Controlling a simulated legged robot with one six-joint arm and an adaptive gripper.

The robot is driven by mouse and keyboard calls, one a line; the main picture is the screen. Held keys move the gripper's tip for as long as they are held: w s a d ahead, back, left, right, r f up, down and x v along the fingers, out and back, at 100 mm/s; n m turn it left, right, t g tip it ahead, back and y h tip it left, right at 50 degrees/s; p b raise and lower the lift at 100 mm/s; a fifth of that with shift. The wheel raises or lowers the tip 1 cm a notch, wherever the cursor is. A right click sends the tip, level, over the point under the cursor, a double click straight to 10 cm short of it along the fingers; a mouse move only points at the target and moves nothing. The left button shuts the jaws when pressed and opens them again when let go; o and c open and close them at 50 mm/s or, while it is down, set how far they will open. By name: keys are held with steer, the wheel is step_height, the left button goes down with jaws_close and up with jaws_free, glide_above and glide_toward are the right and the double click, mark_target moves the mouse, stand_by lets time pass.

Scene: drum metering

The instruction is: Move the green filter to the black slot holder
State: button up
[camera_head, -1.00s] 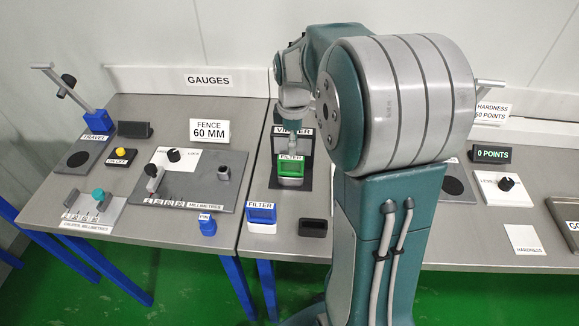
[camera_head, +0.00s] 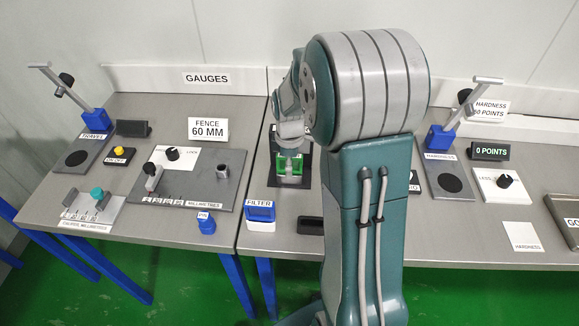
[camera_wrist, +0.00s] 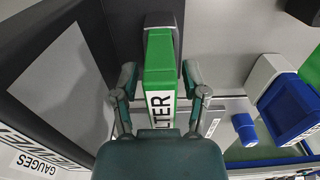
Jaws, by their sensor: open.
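The green filter (camera_head: 279,169) stands on a dark plate near the middle of the bench, partly hidden by my gripper (camera_head: 291,166). In the wrist view, the green filter (camera_wrist: 159,62) lies between the two fingers of my gripper (camera_wrist: 160,76), with its label partly covered by my wrist. My gripper is open, one finger on each side, with a visible gap at each finger. The black slot holder (camera_head: 310,226) sits nearer the bench's front edge. It appears empty, and my arm hides part of its right side.
A small blue pin block (camera_head: 207,224) and the fence gauge plate (camera_head: 190,178) are further left. Bare bench lies between the filters.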

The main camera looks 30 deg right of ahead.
steer(key=shift+a, duration=0.1)
jaws_close()
steer(key=shift+r, duration=2.6)
steer(key=shift+r, duration=1.95)
